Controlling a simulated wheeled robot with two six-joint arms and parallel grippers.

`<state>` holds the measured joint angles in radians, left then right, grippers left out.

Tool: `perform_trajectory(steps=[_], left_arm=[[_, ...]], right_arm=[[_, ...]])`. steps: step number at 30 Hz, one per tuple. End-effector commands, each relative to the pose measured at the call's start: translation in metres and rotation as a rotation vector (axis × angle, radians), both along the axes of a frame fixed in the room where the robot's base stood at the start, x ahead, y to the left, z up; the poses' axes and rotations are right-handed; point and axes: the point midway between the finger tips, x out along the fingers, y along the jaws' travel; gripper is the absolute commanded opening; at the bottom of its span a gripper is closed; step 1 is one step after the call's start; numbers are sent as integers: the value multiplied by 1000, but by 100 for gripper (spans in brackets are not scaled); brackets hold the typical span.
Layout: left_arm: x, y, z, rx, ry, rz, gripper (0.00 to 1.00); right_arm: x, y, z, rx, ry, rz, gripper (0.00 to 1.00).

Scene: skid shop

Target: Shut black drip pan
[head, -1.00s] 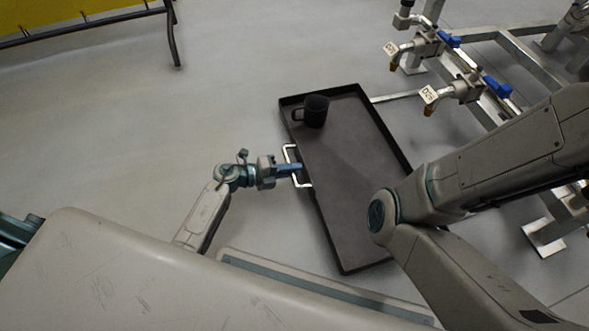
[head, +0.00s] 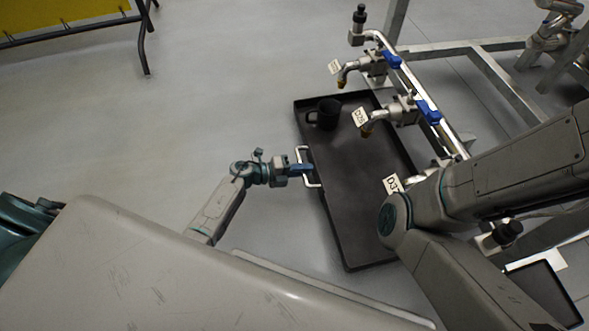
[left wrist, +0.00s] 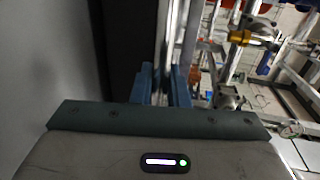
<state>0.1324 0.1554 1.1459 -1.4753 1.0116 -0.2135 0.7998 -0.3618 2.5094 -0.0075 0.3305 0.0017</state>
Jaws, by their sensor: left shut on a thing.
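The black drip pan (head: 350,215) is a shallow rectangular tray low by the floor, partly under the metal skid frame. A black mug (head: 327,113) stands inside it near the far end. The pan's silver handle (head: 312,180) is on its left side. My left gripper (head: 302,170) is at that handle, shut on it. In the left wrist view the blue fingers (left wrist: 163,85) close around an upright metal bar, with the dark pan beside it. My right arm crosses the right side of the head view and hides part of the pan; its gripper is not seen.
The skid frame (head: 480,48) carries sample taps with blue valve handles (head: 428,112) and hanging tags (head: 360,117) above the pan's right side. A yellow panel on dark legs (head: 60,18) stands at the far left. Open grey floor (head: 200,90) lies left of the pan.

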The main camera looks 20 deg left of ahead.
Motion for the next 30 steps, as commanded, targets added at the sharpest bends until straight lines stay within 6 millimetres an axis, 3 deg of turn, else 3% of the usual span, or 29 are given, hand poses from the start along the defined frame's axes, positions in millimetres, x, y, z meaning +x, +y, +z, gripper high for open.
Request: perform_trajectory(steps=[9,23,24,26,30], left_arm=[[16,-25,0,-2,-1,0,0],[20,-29,1,-3,-2,1,0],[20,-29,1,-3,-2,1,20],[19,-29,1,-2,-3,1,32],[19,-28,0,-2,-1,1,32]], right_arm=[[0,0,2,5,-2,4,36],[-1,0,2,1,-3,-1,36],[-1,0,2,1,-3,-1,36],[-1,0,2,1,-3,-1,36],[-1,0,2,-1,-3,-2,36]])
